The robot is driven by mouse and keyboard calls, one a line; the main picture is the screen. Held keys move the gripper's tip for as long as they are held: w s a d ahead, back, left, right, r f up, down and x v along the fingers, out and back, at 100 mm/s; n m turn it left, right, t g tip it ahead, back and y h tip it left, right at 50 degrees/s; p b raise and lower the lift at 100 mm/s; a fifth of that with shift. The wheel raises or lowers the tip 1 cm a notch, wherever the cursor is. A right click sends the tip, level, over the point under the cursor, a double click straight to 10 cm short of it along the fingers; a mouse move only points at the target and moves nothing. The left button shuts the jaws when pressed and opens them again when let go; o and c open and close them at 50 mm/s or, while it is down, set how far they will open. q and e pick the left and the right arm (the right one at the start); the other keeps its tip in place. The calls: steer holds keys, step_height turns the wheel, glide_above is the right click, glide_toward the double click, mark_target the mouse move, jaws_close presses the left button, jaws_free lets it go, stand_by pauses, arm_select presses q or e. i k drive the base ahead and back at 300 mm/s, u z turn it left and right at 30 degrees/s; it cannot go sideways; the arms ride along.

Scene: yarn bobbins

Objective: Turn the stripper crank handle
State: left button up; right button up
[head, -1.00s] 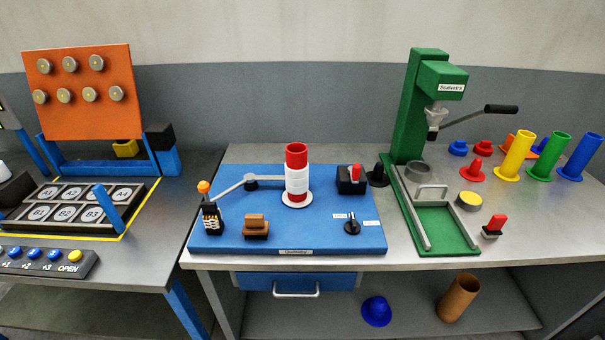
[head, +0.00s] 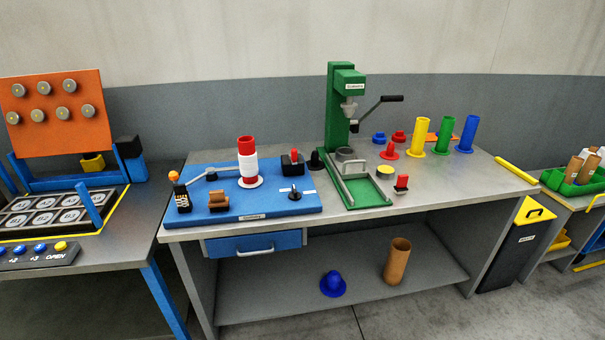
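The green stripper press (head: 341,105) stands on the middle table, upright at the back of its green base (head: 362,194). Its crank handle (head: 391,99) has a black grip and points up and to the right from the press head on a grey arm (head: 369,108). A grey ring-shaped holder (head: 345,155) sits below the head. No bobbin is visible under the press. Neither of my grippers is in view.
A blue winder board (head: 240,207) with a red and white bobbin (head: 247,160) is left of the press. Yellow (head: 420,133), green (head: 445,134) and blue (head: 468,133) tubes stand to the right. A black bin (head: 515,245) stands past the table's right end.

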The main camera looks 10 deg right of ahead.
mark_target(293, 156)
steer(key=z, duration=0.05)
steer(key=k, duration=0.25)
steer(key=u, duration=0.6)
steer(key=i, duration=1.85)
steer(key=z, duration=0.9)
